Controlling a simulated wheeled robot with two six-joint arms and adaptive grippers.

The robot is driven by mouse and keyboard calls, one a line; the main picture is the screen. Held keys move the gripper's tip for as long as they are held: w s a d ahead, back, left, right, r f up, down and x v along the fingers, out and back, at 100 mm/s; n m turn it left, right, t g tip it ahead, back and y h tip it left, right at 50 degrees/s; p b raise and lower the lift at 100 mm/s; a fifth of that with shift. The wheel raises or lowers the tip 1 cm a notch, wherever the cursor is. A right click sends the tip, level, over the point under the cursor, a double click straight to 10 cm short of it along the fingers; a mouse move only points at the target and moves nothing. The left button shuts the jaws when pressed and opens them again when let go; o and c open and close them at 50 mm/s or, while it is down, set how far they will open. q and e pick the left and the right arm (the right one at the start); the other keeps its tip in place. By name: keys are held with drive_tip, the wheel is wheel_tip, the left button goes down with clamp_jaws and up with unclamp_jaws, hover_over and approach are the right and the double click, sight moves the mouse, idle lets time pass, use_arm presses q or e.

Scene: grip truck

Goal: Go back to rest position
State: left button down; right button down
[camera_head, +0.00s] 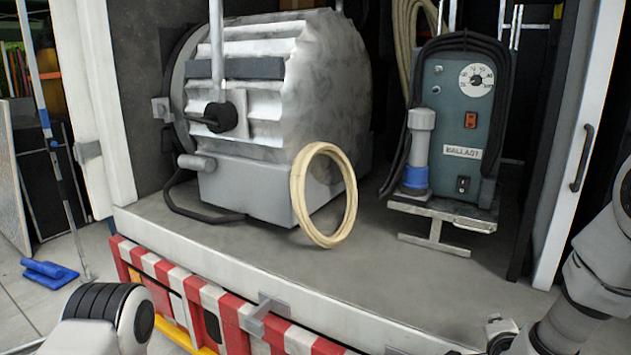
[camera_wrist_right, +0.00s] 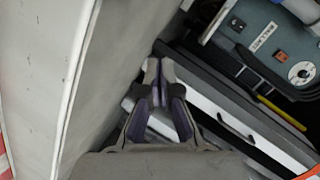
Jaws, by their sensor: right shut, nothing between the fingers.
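My right arm comes in from the right edge of the head view, and its end (camera_head: 500,335) shows only partly at the bottom edge. In the right wrist view my right gripper (camera_wrist_right: 159,72) is shut and empty, its fingertips together. It is apart from the blue-grey ballast box (camera_wrist_right: 265,45), which shows at the upper right there. Part of my left arm (camera_head: 100,315) shows at the lower left of the head view. My left gripper is out of view.
A truck bed (camera_head: 380,280) holds a large grey lamp (camera_head: 300,90), a beige cable coil (camera_head: 297,195) standing against it, and the ballast box (camera_head: 455,115) on a metal stand. A white door frame (camera_head: 580,140) stands at the right. Red-and-white striping (camera_head: 235,310) runs along the front edge.

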drive_tip(key=s+a+f+n+g+y, duration=0.25)
drive_tip(key=s+f+n, duration=0.35)
drive_tip(key=f, duration=0.4)
drive_tip(key=s+a+f+n+g+y, duration=0.1)
drive_tip(key=s+a+f+n+g, duration=0.25)
drive_tip(key=s+f, duration=0.6)
drive_tip(key=s+a+f+n+g+y, duration=0.1)
drive_tip(key=s+a+f+n+g, duration=0.1)
drive_tip(key=s+f, duration=0.3)
drive_tip(key=s+a+f+n+g+p, duration=0.1)
drive_tip(key=s+f+n+g, duration=0.3)
drive_tip(key=s, duration=0.8)
drive_tip(key=shift+a+f+n+g+y, duration=0.35)
drive_tip(key=shift+a+g, duration=0.05)
drive_tip(key=shift+a, duration=0.3)
